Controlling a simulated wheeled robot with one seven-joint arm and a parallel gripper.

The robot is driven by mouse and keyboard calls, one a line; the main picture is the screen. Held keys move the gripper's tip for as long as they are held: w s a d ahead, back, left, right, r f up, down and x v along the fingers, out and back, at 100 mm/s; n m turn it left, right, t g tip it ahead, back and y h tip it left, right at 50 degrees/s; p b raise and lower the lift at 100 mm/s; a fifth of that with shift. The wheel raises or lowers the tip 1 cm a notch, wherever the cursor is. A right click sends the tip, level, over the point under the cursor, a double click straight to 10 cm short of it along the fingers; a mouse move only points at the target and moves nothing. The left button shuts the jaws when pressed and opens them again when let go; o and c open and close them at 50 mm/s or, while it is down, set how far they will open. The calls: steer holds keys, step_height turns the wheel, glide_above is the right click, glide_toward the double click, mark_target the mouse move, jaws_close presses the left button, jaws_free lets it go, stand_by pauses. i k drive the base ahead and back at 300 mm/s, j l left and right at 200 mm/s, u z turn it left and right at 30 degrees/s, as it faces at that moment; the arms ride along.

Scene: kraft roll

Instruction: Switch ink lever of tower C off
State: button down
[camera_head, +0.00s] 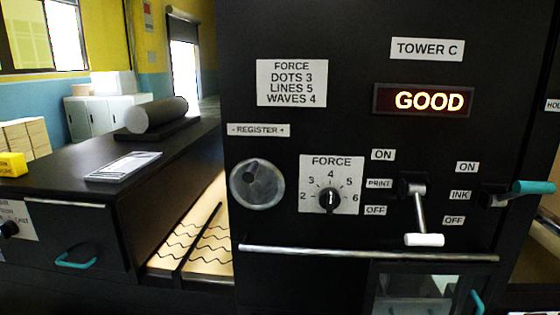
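The black panel of tower C (340,60) faces me, with a "TOWER C" label (427,48) at its top. The ink lever has a metal shaft and a teal grip (537,187) at the right of the panel. It points right and slightly up from its pivot, its grip level with the INK label (460,196), between the ON label (467,167) and the OFF label (453,220). Its exact setting is hard to tell. My gripper is not in view.
The print lever (424,240) with a white grip hangs down left of the ink lever. A metal rail (370,254) crosses below. A force dial (329,200), a register knob (257,184) and a lit "GOOD" display (424,100) are on the panel.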

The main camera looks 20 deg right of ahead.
mark_target(520, 188)
steer(key=z, duration=2.2)
